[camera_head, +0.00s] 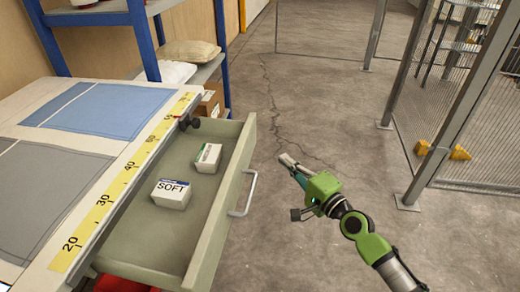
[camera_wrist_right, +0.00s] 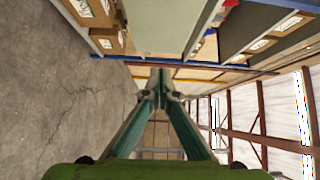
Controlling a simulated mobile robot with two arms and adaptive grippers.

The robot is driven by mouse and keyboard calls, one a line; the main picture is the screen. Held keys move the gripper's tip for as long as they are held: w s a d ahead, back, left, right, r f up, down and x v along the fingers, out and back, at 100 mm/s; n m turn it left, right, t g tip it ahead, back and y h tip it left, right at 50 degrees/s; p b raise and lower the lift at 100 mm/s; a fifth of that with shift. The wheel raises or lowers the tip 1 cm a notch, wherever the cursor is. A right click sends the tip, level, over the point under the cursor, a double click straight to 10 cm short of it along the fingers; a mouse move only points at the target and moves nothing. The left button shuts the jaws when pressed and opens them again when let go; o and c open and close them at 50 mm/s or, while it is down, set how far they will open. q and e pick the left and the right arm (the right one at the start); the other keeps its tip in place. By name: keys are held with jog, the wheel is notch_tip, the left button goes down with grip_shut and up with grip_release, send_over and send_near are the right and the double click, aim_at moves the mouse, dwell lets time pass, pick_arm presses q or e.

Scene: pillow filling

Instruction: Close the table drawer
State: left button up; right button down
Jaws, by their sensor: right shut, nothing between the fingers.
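The table drawer (camera_head: 150,245) is pulled open from the table (camera_head: 30,98) at the left of the head view. Its front panel carries a metal bar handle (camera_head: 249,194). Inside lie a white box marked SOFT (camera_head: 171,194) and a smaller white and green box (camera_head: 208,157). My right gripper (camera_head: 285,160) is shut and empty, in the air to the right of the drawer front and apart from the handle. Its closed fingers also show in the right wrist view (camera_wrist_right: 161,78). My left gripper is not in view.
A blue shelf rack (camera_head: 140,40) with pillows (camera_head: 188,51) and cardboard boxes stands behind the table. A mesh fence (camera_head: 462,120) with a yellow foot piece stands at the right. The concrete floor (camera_head: 310,90) between drawer and fence is clear.

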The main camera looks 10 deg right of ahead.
aim_at(252, 141)
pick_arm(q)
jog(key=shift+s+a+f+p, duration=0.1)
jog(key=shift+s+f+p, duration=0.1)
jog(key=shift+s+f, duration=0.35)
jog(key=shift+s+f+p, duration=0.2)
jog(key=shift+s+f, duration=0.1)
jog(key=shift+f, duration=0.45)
pick_arm(e)
jog(key=shift+w+a, duration=1.65)
jog(key=shift+w, duration=0.25)
jog(key=shift+w+a, duration=1.65)
jog(key=shift+w, duration=0.2)
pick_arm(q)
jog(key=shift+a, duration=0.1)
pick_arm(e)
jog(key=shift+f, duration=0.1)
